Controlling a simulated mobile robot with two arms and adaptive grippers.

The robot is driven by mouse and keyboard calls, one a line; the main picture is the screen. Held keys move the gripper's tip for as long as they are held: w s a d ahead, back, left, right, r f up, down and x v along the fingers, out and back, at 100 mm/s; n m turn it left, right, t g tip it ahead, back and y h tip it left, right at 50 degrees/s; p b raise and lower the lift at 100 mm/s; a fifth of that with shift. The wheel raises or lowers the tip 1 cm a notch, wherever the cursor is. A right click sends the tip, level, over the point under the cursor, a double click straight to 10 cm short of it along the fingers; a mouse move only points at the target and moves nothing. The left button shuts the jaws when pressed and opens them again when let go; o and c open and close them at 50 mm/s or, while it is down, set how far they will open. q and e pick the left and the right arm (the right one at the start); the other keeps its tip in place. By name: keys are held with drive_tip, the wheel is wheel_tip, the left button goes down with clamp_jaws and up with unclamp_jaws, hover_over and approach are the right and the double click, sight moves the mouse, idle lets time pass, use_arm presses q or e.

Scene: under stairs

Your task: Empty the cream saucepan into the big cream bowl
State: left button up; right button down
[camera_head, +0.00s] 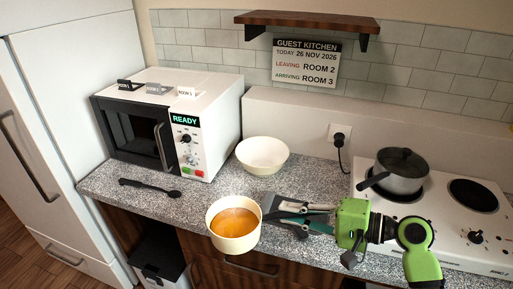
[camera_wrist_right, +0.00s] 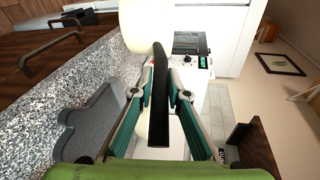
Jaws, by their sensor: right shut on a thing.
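The cream saucepan (camera_head: 234,243), with orange liquid (camera_head: 235,224) in it, is near the counter's front edge in the head view. It looks about upright and seems lifted, though the gap below is hard to judge. My right gripper (camera_head: 285,214) comes from the right and is shut on its handle. In the right wrist view the dark handle (camera_wrist_right: 160,85) lies between the fingers, with the cream pan wall (camera_wrist_right: 140,28) beyond. The big cream bowl (camera_head: 262,154) stands upright on the counter behind the saucepan, apart from it, and looks empty. My left gripper is not in view.
A white microwave (camera_head: 212,130) stands left of the bowl. A black spoon-like utensil (camera_head: 150,189) lies in front of it. A lidded pot (camera_head: 400,172) sits on the white hob (camera_head: 448,215) at right. A wooden shelf (camera_head: 308,21) is above. Counter between bowl and saucepan is clear.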

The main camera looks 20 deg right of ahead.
use_arm(q)
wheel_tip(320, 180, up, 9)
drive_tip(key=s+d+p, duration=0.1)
drive_tip(key=p, duration=0.7)
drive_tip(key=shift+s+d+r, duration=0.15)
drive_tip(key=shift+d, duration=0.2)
use_arm(e)
drive_tip(key=w+d+r+m+t+h, duration=0.2)
drive_tip(key=w+d+r+m+h, duration=0.2)
drive_tip(key=w+d+r, duration=0.3)
drive_tip(key=w+d+r+m+t+h, duration=0.3)
drive_tip(key=w+d+r+h, duration=0.3)
drive_tip(key=w+d, duration=1.2)
drive_tip(key=shift+w+d+r+m, duration=0.15)
drive_tip(key=shift+w+r+m, duration=0.35)
drive_tip(key=shift+m, duration=0.3)
